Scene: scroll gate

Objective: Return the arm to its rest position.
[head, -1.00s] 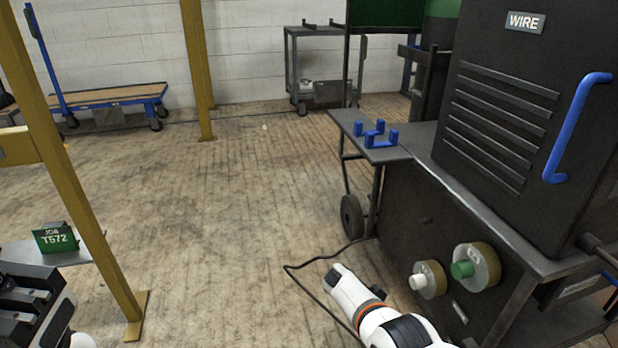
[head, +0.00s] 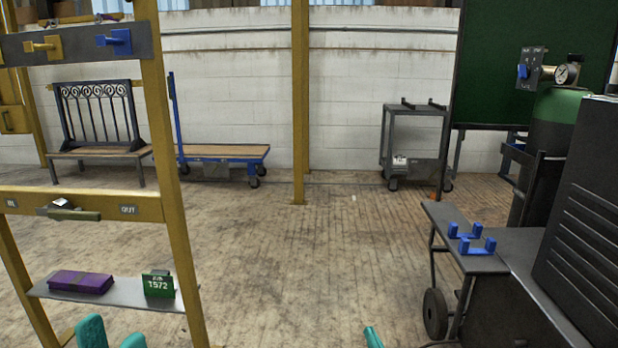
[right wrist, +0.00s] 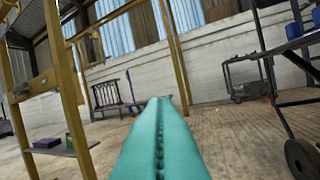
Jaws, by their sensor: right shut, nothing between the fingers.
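My left gripper (head: 112,335) shows at the bottom left of the head view as two teal fingertips, apart with nothing visible between them. They are just in front of the shelf on the yellow frame. My right gripper (head: 373,337) shows only as a teal tip at the bottom edge of the head view. In the right wrist view its teal fingers (right wrist: 158,140) are pressed together along a ridged seam, with nothing held. They point over open floor. The rest of both arms is out of view.
A dark cart (head: 500,264) with blue brackets stands right. The wooden floor between is clear.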

